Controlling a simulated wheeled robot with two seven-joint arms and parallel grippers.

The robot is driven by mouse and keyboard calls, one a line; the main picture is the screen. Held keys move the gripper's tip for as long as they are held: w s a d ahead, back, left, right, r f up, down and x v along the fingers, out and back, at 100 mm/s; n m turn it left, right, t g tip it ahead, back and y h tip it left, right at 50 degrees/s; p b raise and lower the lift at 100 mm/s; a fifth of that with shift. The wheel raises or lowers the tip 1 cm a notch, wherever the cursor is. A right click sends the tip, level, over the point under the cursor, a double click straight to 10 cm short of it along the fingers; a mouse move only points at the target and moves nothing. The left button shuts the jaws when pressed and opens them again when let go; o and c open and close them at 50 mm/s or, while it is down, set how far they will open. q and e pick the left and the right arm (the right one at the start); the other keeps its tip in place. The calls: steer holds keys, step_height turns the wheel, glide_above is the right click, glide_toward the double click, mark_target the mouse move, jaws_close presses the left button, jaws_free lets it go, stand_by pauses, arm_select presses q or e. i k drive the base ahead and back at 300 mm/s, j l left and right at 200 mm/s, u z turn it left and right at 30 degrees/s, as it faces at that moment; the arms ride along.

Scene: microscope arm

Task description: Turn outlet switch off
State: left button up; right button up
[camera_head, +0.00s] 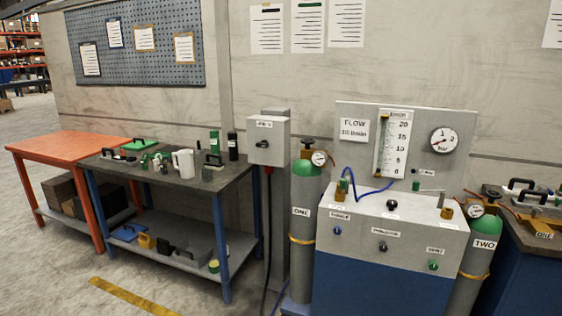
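A blue cabinet with a light grey top panel (370,225) stands right of centre and carries several knobs. A blue knob (337,230) is at its left, a dark knob (383,246) in the middle, and a green knob (433,265) at the lower right. Each has a small label above it; the one over the green knob may read outlet, but it is too small to be sure. A grey wall box (269,140) on a post to the left has a black rotary handle (262,144); its label is unclear. Neither of my grippers is in view.
Green-topped cylinders labelled ONE (303,215) and TWO (483,246) flank the cabinet. Behind it stands a flow panel (405,145) with a dial gauge (443,140). A workbench (175,190) with tools is at left, an orange table (70,145) beyond. The floor front left is clear.

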mark_target(262, 145)
steer(key=i+l+u, duration=0.3)
steer(key=i+l, duration=0.2)
steer(key=i+j, duration=0.35)
steer(key=i+j+z, duration=0.15)
steer(key=i+j, duration=0.5)
steer(key=i+j+z, duration=0.1)
steer(key=i+j, duration=0.2)
steer(key=j, duration=0.15)
steer(key=i+j+z, duration=0.1)
steer(key=i+j, duration=0.5)
steer(key=j, duration=0.25)
steer(key=i+j+z, duration=0.1)
steer(key=i+j, duration=0.2)
steer(key=i+j+z, duration=0.1)
steer(key=i+j, duration=0.15)
steer(key=j, duration=0.3)
